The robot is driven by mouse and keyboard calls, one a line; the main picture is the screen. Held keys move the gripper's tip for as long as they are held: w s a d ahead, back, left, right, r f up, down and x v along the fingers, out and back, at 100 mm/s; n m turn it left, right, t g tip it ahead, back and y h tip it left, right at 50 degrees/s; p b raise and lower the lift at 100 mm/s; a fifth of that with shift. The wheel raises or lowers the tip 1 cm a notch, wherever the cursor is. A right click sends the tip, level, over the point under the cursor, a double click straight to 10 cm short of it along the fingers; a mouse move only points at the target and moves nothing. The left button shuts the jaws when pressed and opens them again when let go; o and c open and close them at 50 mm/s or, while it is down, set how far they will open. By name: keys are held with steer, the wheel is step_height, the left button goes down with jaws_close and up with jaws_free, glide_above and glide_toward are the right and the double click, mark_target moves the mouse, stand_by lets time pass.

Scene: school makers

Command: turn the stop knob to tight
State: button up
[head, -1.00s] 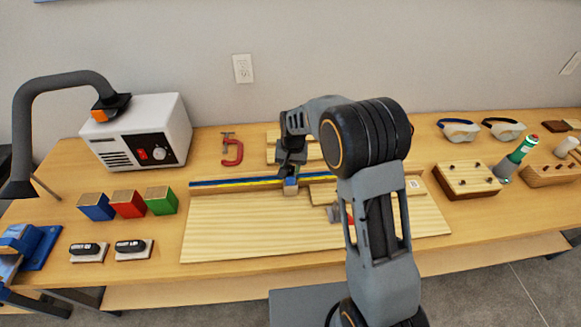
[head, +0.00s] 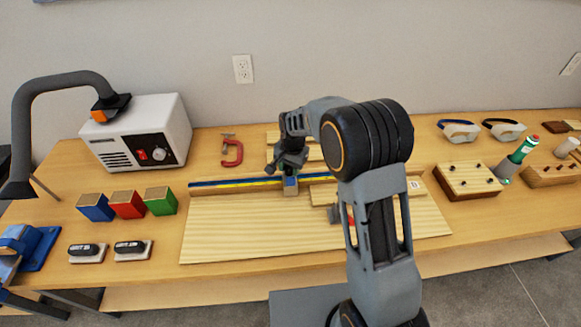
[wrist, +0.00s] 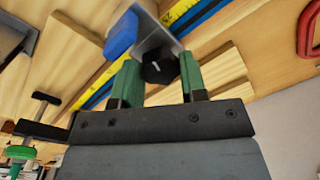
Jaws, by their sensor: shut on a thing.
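The stop knob (wrist: 160,66) is dark, faceted and marked with a short white line, seen in the wrist view. It sits on a silver stop (wrist: 153,35) with a blue block (wrist: 122,35) at one side. The stop (head: 290,186) straddles the fence with the yellow and blue strip. My gripper (wrist: 159,76) has its green fingers on either side of the knob and is shut on it. In the head view my gripper (head: 288,168) is tilted over the stop and hides the knob.
A wooden board (head: 250,230) lies in front of the fence. A red clamp (head: 232,152) lies behind it at left. Red, blue and green blocks and a white box (head: 140,130) with a hose stand further left. Drilled wooden blocks (head: 467,180) are at right.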

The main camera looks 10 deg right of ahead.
steer(key=o, duration=0.9)
steer(key=shift+o, duration=0.2)
step_height(320, 180, up, 14)
steer(key=shift+s+d, duration=0.25)
steer(key=shift+d, duration=0.15)
steer(key=shift+f, duration=0.1)
